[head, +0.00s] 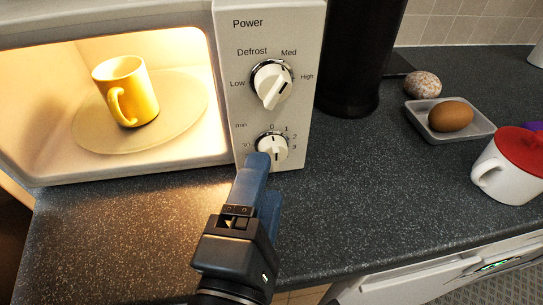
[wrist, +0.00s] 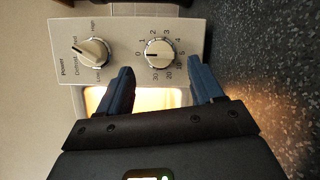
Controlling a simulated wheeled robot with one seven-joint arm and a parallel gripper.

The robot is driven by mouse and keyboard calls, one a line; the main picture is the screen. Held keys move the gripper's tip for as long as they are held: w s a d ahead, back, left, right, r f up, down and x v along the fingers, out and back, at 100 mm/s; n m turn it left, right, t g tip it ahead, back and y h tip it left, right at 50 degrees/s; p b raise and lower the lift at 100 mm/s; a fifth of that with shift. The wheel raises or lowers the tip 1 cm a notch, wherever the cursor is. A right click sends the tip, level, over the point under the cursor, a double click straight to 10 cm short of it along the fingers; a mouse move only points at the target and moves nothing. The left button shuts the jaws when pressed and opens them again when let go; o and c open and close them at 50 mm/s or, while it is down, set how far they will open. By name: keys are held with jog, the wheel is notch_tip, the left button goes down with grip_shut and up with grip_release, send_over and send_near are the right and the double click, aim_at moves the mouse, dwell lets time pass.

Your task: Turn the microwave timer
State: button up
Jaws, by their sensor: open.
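The microwave (head: 230,45) stands at the upper left of the head view, its inside lit. Its timer knob (head: 274,150) is the lower round, light dial on the front panel, with a 0, 1, 2, 3 scale. In the wrist view the timer knob (wrist: 160,54) shows between and beyond the fingertips, its pointer near 0. My gripper (head: 266,172) is open and empty in front of the panel; its blue finger covers part of the knob's lower left in the head view. The fingers (wrist: 161,72) show apart in the wrist view. I cannot tell whether they touch the knob.
The power knob (head: 271,85) sits above the timer. A yellow mug (head: 128,90) stands on the plate (head: 185,112) inside the microwave. A black cylinder (head: 358,55), a tray (head: 482,124) with a brown egg (head: 450,116), and a red-lidded white mug (head: 505,175) stand right. The front counter (head: 370,215) is clear.

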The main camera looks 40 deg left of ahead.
aim_at(274, 154)
jog(key=shift+x, duration=2.25)
jog(key=c, duration=1)
jog(key=shift+r, duration=0.1)
